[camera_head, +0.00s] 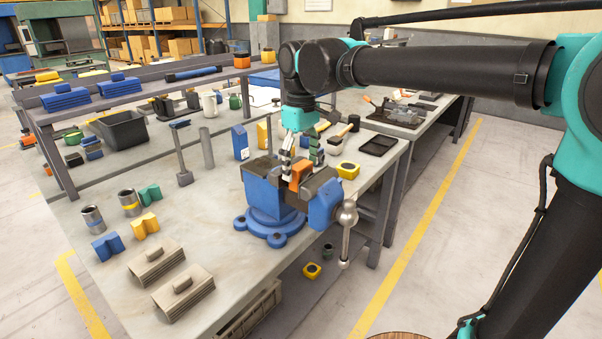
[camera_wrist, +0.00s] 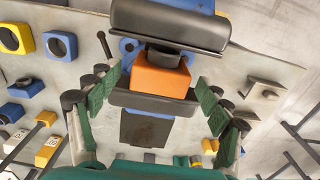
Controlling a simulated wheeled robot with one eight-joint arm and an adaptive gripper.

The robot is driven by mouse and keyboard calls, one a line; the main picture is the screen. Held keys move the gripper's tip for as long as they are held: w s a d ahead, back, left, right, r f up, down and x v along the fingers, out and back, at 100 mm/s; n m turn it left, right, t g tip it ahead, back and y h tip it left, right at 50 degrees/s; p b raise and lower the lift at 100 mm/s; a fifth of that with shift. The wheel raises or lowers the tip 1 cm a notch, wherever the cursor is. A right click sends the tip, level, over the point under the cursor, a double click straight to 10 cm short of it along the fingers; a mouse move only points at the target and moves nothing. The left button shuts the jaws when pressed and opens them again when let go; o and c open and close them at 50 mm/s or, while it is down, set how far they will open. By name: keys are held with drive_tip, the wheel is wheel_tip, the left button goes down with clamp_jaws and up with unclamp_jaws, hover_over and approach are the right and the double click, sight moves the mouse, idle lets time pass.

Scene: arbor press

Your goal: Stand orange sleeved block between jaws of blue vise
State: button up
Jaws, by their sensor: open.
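The orange sleeved block (camera_head: 299,173) is at the blue vise (camera_head: 262,198), in the gap between its dark jaws. In the wrist view the orange block (camera_wrist: 160,78) shows between the near jaw (camera_wrist: 150,102) and the far jaw (camera_wrist: 170,28), with a dark round sleeve end on its far side. I cannot tell whether it touches either jaw. My gripper (camera_head: 302,158) is over the vise, pointing down. In the wrist view its green-padded fingers (camera_wrist: 157,90) are spread apart on either side of the block, with visible gaps. The block's lower part is hidden.
A yellow sleeved block (camera_head: 348,170) stands right of the vise, near a black tray (camera_head: 379,145). The vise handle (camera_head: 346,220) sticks out over the bench's front edge. Blue and yellow V-blocks (camera_head: 107,247) and grey plates (camera_head: 183,291) lie left. A raised shelf (camera_head: 140,88) runs behind.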

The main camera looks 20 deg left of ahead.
sight(301, 164)
wheel_tip(301, 164, up, 9)
drive_tip(key=shift+r, duration=0.2)
